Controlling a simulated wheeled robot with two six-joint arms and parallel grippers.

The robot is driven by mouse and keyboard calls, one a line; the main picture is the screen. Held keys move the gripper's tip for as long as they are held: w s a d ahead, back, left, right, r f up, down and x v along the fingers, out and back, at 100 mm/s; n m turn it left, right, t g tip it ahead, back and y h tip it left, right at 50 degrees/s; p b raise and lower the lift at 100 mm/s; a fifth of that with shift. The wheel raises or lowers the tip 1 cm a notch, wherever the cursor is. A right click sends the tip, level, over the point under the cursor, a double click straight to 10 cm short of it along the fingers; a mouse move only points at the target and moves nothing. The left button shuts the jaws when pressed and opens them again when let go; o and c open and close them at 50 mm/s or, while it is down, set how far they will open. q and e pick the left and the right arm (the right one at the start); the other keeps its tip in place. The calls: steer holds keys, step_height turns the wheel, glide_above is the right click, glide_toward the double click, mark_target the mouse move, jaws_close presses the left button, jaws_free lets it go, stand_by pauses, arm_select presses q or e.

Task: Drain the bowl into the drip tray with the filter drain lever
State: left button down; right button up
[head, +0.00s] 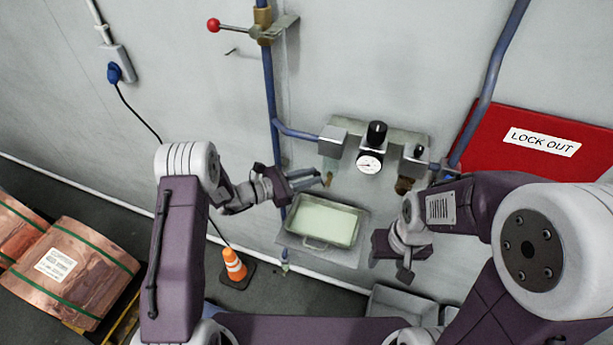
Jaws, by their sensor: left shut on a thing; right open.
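The drip tray (352,240), a shallow grey tray with a pale green inside, sits low against the wall below the air unit. My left gripper (322,180) reaches in above the tray's back edge, just under the left block of the air unit. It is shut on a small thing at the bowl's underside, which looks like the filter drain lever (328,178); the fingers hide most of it. The filter bowl (329,164) is mostly hidden there too. My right gripper (391,262) is open and empty, to the right of the tray.
The regulator with its gauge (369,163) and black knob is on the wall. A red ball-handled valve (214,25) is higher left. A red lock-out box (530,145) is at right.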

arm_select(q)
steer(key=shift+s+d+r+m+y+b, duration=0.15)
steer(key=shift+d+r+m+y+b, duration=0.2)
steer(key=shift+m+y, duration=0.2)
steer(key=shift+s+d+r+m+y+b, duration=0.15)
steer(key=shift+d+r+m+y+b, duration=0.1)
steer(key=shift+d+m+y, duration=0.3)
steer(key=shift+a, duration=0.1)
steer(key=c, duration=1.3)
jaws_free()
steer(key=shift+o, duration=0.2)
steer(key=shift+s+a, duration=0.1)
steer(key=shift+a, duration=0.3)
steer(key=b+v, duration=0.3)
steer(key=v, duration=0.5)
steer(key=shift+r, duration=0.3)
